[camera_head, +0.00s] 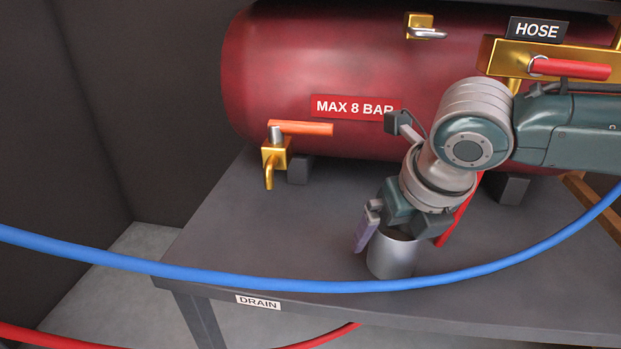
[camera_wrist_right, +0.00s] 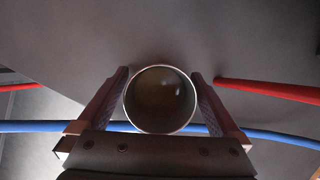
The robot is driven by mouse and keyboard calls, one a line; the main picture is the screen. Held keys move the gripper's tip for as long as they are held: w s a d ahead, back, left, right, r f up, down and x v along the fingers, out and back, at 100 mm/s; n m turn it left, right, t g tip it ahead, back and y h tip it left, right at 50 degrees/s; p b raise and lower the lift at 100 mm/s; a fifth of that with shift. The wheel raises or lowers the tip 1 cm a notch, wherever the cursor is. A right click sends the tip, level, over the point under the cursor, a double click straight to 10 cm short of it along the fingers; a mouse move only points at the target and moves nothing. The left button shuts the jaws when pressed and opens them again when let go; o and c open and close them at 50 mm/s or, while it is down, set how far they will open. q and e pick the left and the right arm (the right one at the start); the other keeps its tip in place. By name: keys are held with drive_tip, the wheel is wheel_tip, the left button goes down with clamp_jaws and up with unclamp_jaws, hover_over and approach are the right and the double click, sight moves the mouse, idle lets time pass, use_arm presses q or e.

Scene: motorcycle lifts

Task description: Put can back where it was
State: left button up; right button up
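The can (camera_head: 391,258) is a plain grey metal cylinder, open at the top and upright, at the front part of the dark shelf. The wrist view looks down into its round mouth (camera_wrist_right: 160,98), and it looks empty. My right gripper (camera_head: 398,243) points down over the can. In the right wrist view its two fingers (camera_wrist_right: 160,90) lie on either side of the can, very close to its wall. Whether they touch it is unclear. The far finger and the can's base contact are partly hidden. My left gripper is not in view.
A blue hose (camera_head: 300,285) crosses in front of the shelf, close to the can. A red tank (camera_head: 350,75) stands behind, with an orange-handled drain valve (camera_head: 273,155) and a HOSE valve (camera_head: 520,62). The shelf's left part (camera_head: 240,225) is clear. A red hose (camera_wrist_right: 270,90) lies near.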

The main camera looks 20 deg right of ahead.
drive_tip(key=shift+r, duration=0.1)
drive_tip(key=p+v, duration=0.6)
drive_tip(key=v, duration=0.5)
drive_tip(key=shift+p, duration=0.3)
drive_tip(key=s+a+m+y, duration=0.3)
drive_tip(key=s+a+m, duration=0.4)
drive_tip(key=a+m, duration=0.5)
drive_tip(key=s+d+m+h, duration=0.1)
drive_tip(key=s+d+m, duration=0.2)
drive_tip(key=m, duration=0.7)
drive_tip(key=s+d+m+h, duration=0.1)
drive_tip(key=s+d+m, duration=0.2)
drive_tip(key=s+m, duration=0.4)
drive_tip(key=m, duration=0.3)
drive_tip(key=shift+s+d+f+g, duration=0.3)
drive_tip(key=shift+s+d+g, duration=0.05)
drive_tip(key=shift+d+g, duration=0.05)
